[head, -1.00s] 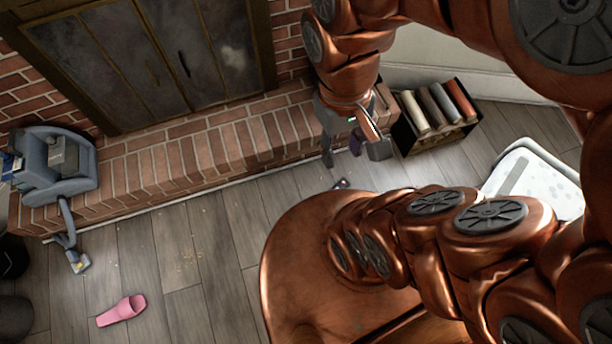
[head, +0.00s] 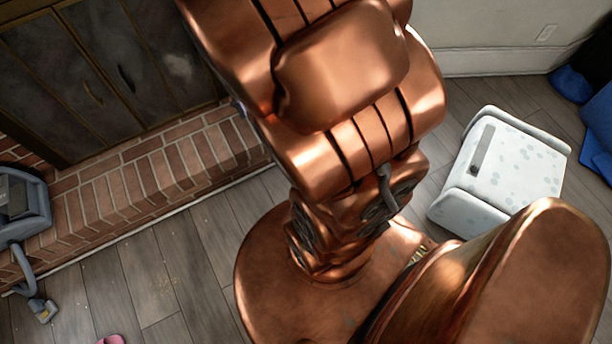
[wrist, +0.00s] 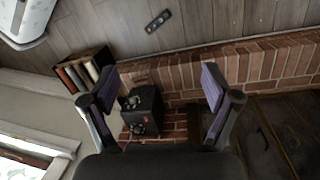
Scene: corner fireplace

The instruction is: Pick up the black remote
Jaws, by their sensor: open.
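The black remote (wrist: 158,21) lies on the wooden floor near the top of the wrist view, beyond the edge of the brick ledge. My gripper (wrist: 158,75) is open and empty, its two purple-lined fingers spread wide on either side of the picture's middle. The remote shows above the gap between the fingertips and is not touched. In the head view my arm hides both the gripper and the remote.
A black device (wrist: 142,112) stands on the brick ledge (head: 160,171), seen between my fingers. A crate of rolls or books (wrist: 82,70) is beside it.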

